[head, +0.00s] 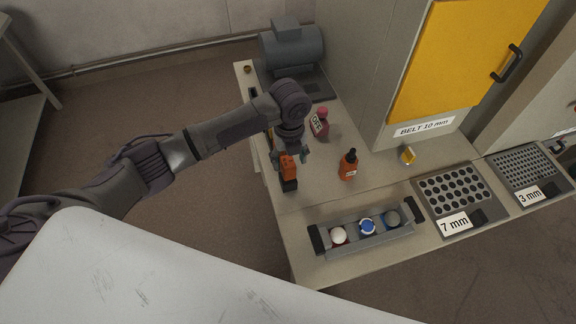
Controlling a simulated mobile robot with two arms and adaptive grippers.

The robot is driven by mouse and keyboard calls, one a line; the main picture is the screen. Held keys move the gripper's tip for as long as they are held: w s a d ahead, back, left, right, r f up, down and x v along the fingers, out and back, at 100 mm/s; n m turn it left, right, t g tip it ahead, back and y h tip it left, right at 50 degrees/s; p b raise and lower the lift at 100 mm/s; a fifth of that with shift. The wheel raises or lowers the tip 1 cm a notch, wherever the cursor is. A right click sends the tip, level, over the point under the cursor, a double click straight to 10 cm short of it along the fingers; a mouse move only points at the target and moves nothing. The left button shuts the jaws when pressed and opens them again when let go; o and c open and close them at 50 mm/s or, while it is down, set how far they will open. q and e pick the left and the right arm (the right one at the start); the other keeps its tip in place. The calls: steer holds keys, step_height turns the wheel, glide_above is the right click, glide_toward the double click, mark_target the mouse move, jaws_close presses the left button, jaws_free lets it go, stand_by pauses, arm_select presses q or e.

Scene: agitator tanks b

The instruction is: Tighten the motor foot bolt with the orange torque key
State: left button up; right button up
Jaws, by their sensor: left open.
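My left gripper (291,154) reaches in from the left and points down over the bench. Its fingers are open, one to each side of the top of an orange tool with a dark lower end (288,167), which looks like the torque key. I cannot tell whether the fingers touch it. The grey-blue motor (291,47) stands at the far end of the bench. A small brass-coloured round piece (247,69) lies by the bench's far left corner; I cannot tell whether it is the foot bolt. My right gripper is not in view.
An orange bottle with a black top (348,166) and a red piece with an "OFF" tag (319,122) stand close to the gripper. A grey tray (345,248) holds several round caps. A cabinet with a yellow panel (462,55) and perforated plates (453,198) are at right.

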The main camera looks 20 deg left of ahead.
arm_select(q)
steer(key=f, duration=0.2)
steer(key=f+p, duration=0.1)
steer(key=f, duration=0.1)
steer(key=shift+s+a+f, duration=0.1)
steer(key=shift+s+a, duration=0.05)
steer(key=shift+s, duration=0.05)
jaws_close()
steer(key=shift+w+r, duration=0.1)
steer(key=shift+r, duration=0.5)
steer(key=r, duration=0.1)
steer(key=r+b, duration=0.1)
steer(key=r, duration=0.1)
steer(key=shift+s+d+r+b, duration=0.2)
steer(key=shift+s+d+b, duration=0.1)
steer(key=shift+s+d, duration=0.1)
steer(key=s+d+r+b, duration=0.2)
steer(key=s+d+r, duration=0.4)
steer(key=s+d, duration=0.1)
steer(key=shift+s+d+r, duration=0.3)
